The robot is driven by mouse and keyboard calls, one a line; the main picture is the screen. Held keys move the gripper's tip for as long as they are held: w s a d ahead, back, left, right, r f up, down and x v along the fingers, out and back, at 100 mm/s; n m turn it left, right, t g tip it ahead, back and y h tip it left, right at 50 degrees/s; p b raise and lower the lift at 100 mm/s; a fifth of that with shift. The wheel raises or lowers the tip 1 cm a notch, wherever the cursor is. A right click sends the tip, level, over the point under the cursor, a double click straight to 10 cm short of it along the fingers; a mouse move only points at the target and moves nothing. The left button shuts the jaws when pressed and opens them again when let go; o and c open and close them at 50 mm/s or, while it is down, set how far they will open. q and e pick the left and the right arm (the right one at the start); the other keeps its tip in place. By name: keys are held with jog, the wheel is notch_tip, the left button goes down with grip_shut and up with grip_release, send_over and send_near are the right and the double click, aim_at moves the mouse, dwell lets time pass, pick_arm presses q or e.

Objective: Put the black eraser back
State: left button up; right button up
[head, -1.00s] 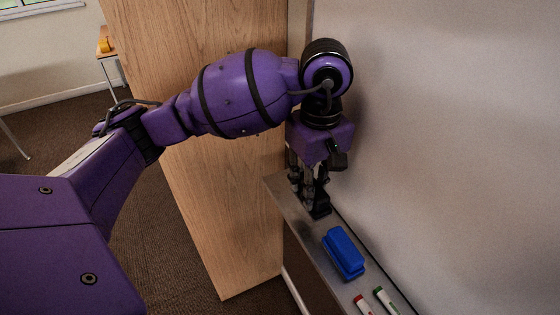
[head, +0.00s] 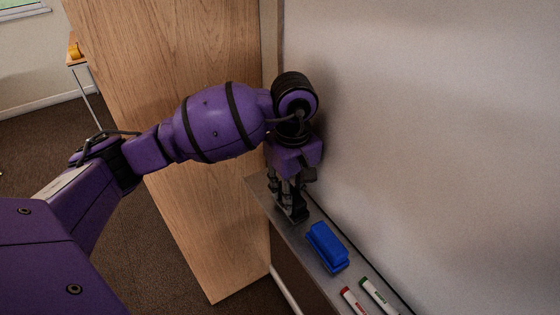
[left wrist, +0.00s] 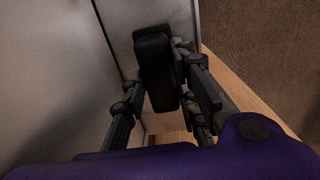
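The black eraser (left wrist: 154,48) is between the fingers of my left gripper (left wrist: 157,78) in the left wrist view, with a finger against each side. In the head view my left gripper (head: 288,198) points down at the far end of the metal tray (head: 262,189) under the whiteboard (head: 420,130). The eraser's dark lower part (head: 299,213) shows below the fingers, at the tray's surface. I cannot tell whether it rests on the tray or is just above it. My right gripper is not in view.
A blue eraser (head: 327,247) lies on the tray just nearer than the gripper. A red-capped marker (head: 353,301) and a green-capped marker (head: 378,295) lie nearer still. A tall wooden panel (head: 170,90) stands left of the tray's far end.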

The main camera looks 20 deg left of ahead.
pick_arm(q)
jog(key=o, duration=0.4)
jog(key=shift+c, duration=0.2)
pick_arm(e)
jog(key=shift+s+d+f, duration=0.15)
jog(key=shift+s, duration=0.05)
pick_arm(q)
jog(key=shift+r, duration=0.1)
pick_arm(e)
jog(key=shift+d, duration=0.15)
pick_arm(q)
notch_tip(320, 180, up, 12)
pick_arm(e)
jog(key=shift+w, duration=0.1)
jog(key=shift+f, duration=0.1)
pick_arm(q)
jog(key=shift+s, duration=0.1)
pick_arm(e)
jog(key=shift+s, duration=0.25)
